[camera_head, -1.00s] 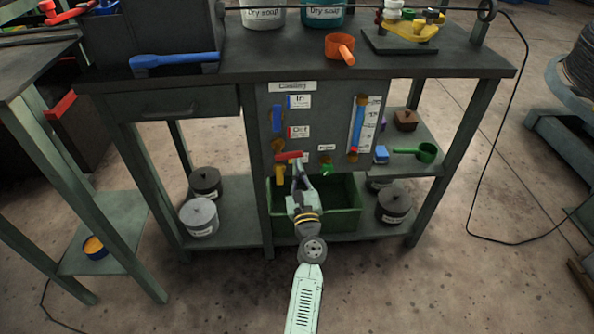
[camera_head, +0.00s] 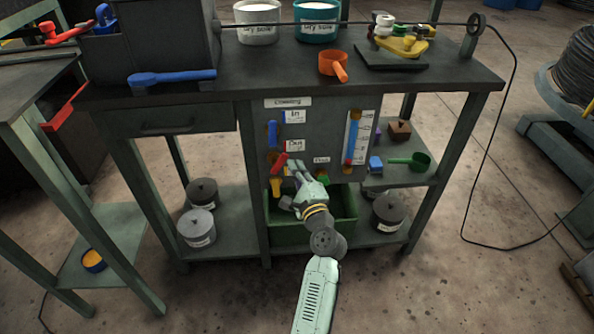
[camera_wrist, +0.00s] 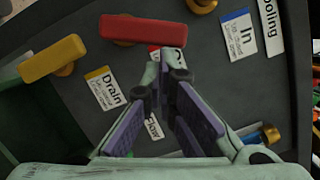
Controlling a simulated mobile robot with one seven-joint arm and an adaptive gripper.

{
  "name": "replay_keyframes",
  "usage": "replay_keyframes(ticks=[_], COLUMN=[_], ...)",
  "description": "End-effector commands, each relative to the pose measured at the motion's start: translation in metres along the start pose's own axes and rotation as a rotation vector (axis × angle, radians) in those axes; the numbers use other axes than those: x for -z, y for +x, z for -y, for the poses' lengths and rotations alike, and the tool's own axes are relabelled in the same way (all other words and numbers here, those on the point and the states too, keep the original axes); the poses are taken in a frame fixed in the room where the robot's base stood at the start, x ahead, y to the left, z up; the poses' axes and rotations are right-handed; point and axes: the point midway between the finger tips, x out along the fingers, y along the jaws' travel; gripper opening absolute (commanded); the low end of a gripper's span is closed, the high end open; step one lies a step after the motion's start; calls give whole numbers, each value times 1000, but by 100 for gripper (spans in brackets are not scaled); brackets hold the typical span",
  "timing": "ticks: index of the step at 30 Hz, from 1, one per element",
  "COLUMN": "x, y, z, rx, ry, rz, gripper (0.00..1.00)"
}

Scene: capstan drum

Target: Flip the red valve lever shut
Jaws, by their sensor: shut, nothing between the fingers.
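The red valve lever (camera_head: 280,162) is on the front panel, beside the "Out" label and below the blue lever. It is tilted, nearer upright than level. In the wrist view the red lever (camera_wrist: 143,30) lies just beyond my fingertips. My gripper (camera_head: 296,168) is close to the right of the lever. In the wrist view my gripper (camera_wrist: 164,75) is shut and empty; I cannot tell whether it touches the lever.
A blue lever (camera_head: 272,134) is above and a yellow lever (camera_head: 276,186) below the red one. The yellow lever (camera_wrist: 53,57) also shows in the wrist view. A gauge (camera_head: 353,138) is at right. A green bin (camera_head: 345,205) sits beneath the panel.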

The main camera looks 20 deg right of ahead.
Motion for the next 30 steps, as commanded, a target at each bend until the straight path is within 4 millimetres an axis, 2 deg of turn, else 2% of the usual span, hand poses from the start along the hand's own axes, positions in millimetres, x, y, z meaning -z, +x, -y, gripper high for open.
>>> replay_keyframes(ticks=[6,15,30], x=[-10,-19,-22], y=[3,5,6], z=[10,15,15], rx=[-43,-88,-109], ry=[-179,-353,-434], rz=[3,3,2], gripper=[0,0,0])
